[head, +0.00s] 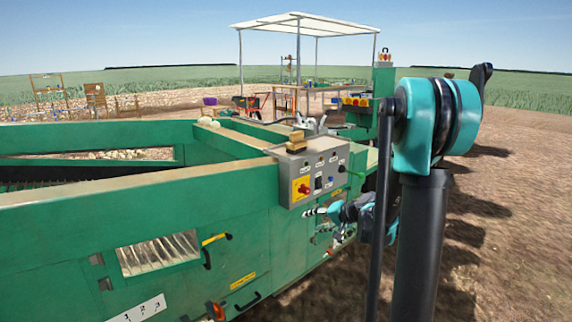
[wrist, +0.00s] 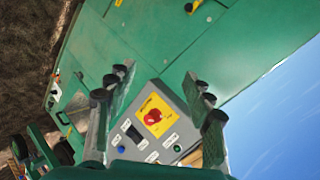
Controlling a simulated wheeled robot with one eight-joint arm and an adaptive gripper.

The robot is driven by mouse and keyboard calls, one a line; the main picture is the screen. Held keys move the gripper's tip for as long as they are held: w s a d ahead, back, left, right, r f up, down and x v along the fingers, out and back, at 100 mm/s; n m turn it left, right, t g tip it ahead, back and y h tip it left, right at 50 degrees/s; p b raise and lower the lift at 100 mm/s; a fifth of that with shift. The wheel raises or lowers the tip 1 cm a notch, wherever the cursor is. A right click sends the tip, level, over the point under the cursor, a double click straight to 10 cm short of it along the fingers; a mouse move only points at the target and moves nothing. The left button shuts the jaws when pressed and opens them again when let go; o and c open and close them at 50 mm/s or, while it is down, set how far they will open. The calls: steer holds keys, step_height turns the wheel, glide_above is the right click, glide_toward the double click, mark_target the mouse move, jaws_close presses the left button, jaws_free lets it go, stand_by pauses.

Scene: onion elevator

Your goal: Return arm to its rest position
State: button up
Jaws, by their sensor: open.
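My gripper (wrist: 160,84) is open and empty in the wrist view, its two dark fingers well apart. Between them shows the grey control box (wrist: 172,98) with a red button (wrist: 153,116) on a yellow plate. In the head view my gripper (head: 308,211) is small, at the end of my teal and black arm, just below the control box (head: 325,160) on the green machine's side. The red button also shows there (head: 303,188). I cannot tell exactly how far the fingers are from the box.
A white canopy (head: 305,22) stands over tables behind. Bare brown soil (head: 510,220) lies open on the right.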

steer(key=s+d+f+n+g+h, duration=0.1)
steer(key=s+d+f+h, duration=0.1)
steer(key=s, duration=0.8)
steer(key=s+d+f+n+g+h, duration=0.1)
steer(key=s+d+f+n+h, duration=0.1)
steer(key=s, duration=0.8)
steer(key=s+d+f+n+g+h, duration=0.1)
steer(key=s+d+f+h, duration=0.2)
steer(key=s, duration=0.7)
steer(key=shift+d+g+h, duration=0.3)
steer(key=shift+d+h, duration=0.4)
